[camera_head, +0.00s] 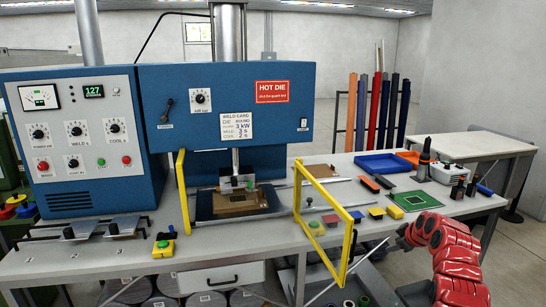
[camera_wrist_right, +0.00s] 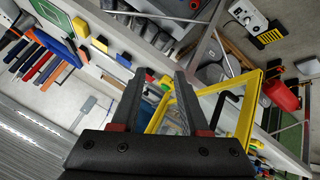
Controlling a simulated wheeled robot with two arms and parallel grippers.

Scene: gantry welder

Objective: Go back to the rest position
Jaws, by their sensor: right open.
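My right gripper (camera_wrist_right: 160,76) is open in the right wrist view. Its two dark fingers are spread, with nothing held between them. The yellow guard frame (camera_wrist_right: 245,105) lies beyond the fingers in that view. In the head view my red right arm shows at the lower right, in front of the bench's right part. The yellow guard frame (camera_head: 350,238) stands on the bench to the left of that arm. The blue welder (camera_head: 225,90) stands behind it, with a brown plate (camera_head: 236,203) under its press head. My left gripper is not in view.
The grey bench (camera_head: 395,232) holds a green mat (camera_head: 416,200), a blue tray (camera_head: 382,164) and small coloured blocks near the right arm. A white table (camera_head: 475,147) stands at the back right. Open floor shows to the right of the bench.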

